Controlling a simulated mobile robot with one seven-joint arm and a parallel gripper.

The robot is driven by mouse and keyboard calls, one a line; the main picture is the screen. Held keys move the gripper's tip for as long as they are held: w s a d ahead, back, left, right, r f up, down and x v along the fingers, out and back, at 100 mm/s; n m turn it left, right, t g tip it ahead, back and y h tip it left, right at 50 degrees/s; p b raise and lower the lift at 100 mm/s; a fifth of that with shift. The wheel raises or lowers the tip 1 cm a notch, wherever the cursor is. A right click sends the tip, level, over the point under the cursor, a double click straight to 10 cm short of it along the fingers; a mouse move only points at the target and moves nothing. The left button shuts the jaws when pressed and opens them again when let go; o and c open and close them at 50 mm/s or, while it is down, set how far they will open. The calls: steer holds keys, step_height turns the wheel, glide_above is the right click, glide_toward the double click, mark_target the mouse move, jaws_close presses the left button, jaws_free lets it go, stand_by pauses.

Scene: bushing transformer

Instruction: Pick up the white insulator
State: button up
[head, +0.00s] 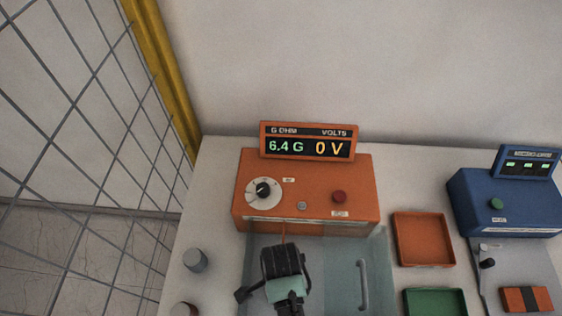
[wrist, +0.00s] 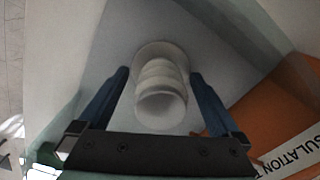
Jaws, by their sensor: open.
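The white insulator (wrist: 161,95) is a ribbed, rounded piece on a pale grey surface, seen nearly end-on in the wrist view. My gripper (wrist: 160,76) is open, with one blue finger on each side of the insulator. Gaps show between the fingers and the insulator, so they appear apart from it. In the head view, my dark arm end hangs over the clear-walled box in front of the orange tester (head: 307,190). There the insulator and fingertips are hidden.
The box has a clear panel with a handle (head: 363,285). Grey cylinders (head: 195,260) stand left. An orange tray (head: 424,239), a green tray (head: 435,302) and a blue device (head: 507,204) are right. The orange tester wall (wrist: 285,110) is close in the wrist view.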

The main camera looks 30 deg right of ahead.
jaws_close()
stand_by(0.5)
steer(key=shift+w, duration=0.1)
